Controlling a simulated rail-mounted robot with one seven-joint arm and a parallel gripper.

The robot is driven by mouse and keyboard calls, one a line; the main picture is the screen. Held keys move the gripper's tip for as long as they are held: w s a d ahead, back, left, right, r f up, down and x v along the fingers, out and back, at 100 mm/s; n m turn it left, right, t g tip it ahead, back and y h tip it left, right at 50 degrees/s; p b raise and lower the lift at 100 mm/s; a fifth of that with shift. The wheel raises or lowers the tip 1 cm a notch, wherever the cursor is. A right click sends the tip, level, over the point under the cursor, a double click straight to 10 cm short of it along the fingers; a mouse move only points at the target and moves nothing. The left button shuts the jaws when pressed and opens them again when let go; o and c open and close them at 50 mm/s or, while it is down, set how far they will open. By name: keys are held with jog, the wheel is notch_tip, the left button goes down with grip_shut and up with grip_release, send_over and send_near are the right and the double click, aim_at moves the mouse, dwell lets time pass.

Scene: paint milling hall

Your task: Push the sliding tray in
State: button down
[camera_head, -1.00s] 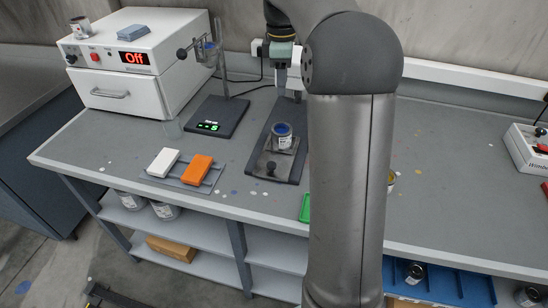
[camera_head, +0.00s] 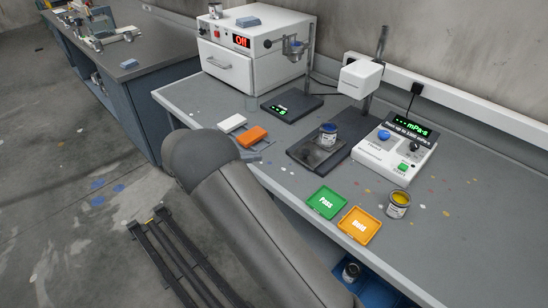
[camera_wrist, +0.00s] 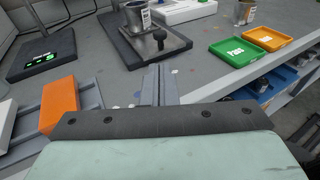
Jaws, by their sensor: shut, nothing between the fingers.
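The sliding tray (camera_wrist: 150,46) is a metal plate with a dark round knob (camera_wrist: 159,35) at its near end. It lies on a long dark base (camera_wrist: 118,45), seen in the head view (camera_head: 296,153) under a white measuring head. A can with blue contents (camera_head: 329,134) stands upright on the tray; its lower part shows in the wrist view (camera_wrist: 136,18). My gripper (camera_wrist: 158,72) is shut and empty, its fingers pointing towards the tray's knob end with a visible gap.
Green Pass (camera_head: 327,201) and orange (camera_head: 360,225) trays and a yellow paint can (camera_head: 398,204) stand at the bench's front right. A console (camera_head: 394,155) stands right of the base. White and orange blocks (camera_head: 252,136) lie left. The bench front between is mostly clear.

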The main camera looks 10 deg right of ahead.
jog(key=p+x, duration=0.3)
jog(key=x, duration=0.8)
jog(key=shift+w+d+r, duration=0.1)
jog(key=shift+d, duration=0.1)
jog(key=shift+x, duration=0.8)
